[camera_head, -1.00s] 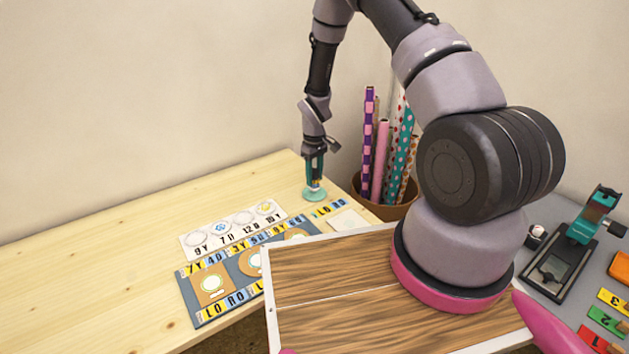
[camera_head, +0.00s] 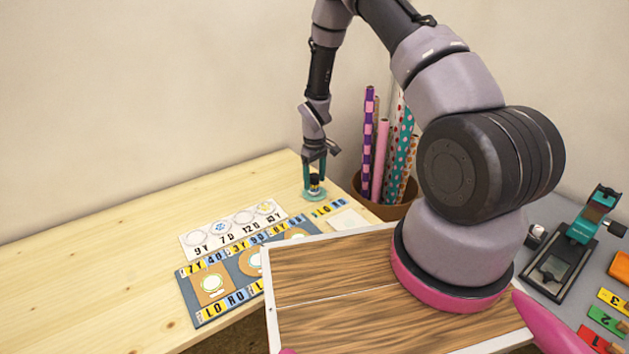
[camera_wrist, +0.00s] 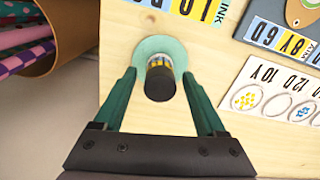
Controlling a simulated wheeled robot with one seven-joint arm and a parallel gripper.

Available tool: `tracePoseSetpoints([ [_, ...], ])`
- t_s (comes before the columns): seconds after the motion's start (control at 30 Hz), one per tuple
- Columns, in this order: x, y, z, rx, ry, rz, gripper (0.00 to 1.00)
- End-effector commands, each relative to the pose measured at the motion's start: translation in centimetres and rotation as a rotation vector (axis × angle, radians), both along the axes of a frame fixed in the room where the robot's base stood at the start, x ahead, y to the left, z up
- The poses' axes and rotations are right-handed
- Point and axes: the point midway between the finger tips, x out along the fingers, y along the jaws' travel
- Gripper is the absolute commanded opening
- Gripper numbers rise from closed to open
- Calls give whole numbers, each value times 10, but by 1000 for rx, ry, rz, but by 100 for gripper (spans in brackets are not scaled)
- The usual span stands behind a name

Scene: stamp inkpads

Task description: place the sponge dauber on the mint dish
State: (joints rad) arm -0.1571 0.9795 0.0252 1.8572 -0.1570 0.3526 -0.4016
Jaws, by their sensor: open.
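The mint dish (camera_head: 308,196) lies on the wooden table near its far right corner; it also shows in the wrist view (camera_wrist: 147,47). The sponge dauber (camera_wrist: 160,82), dark-topped with a yellow patterned band, stands on the dish. In the head view the dauber (camera_head: 315,184) is small between the fingers. My gripper (camera_wrist: 160,80) is open, its green fingers on either side of the dauber with gaps between. In the head view my gripper (camera_head: 315,190) is low over the dish. The dauber's base is hidden in the wrist view.
A brown bin (camera_head: 385,207) of wrapping rolls stands right of the dish. Printed cards (camera_head: 232,230) and a blue board (camera_head: 195,305) lie in front and left. A stamp device (camera_head: 560,265) sits at the far right. The left of the table is clear.

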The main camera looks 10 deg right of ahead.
Motion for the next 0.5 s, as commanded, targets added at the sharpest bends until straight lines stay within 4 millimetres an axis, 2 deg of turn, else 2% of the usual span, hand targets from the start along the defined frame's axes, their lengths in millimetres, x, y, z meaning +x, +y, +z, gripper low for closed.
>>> tracePoseSetpoints([
  [0.3, 1, 0, 65, 0, -4, 0, 73],
  [0.5, 0, 0, 100, 0, -2, 0, 73],
])
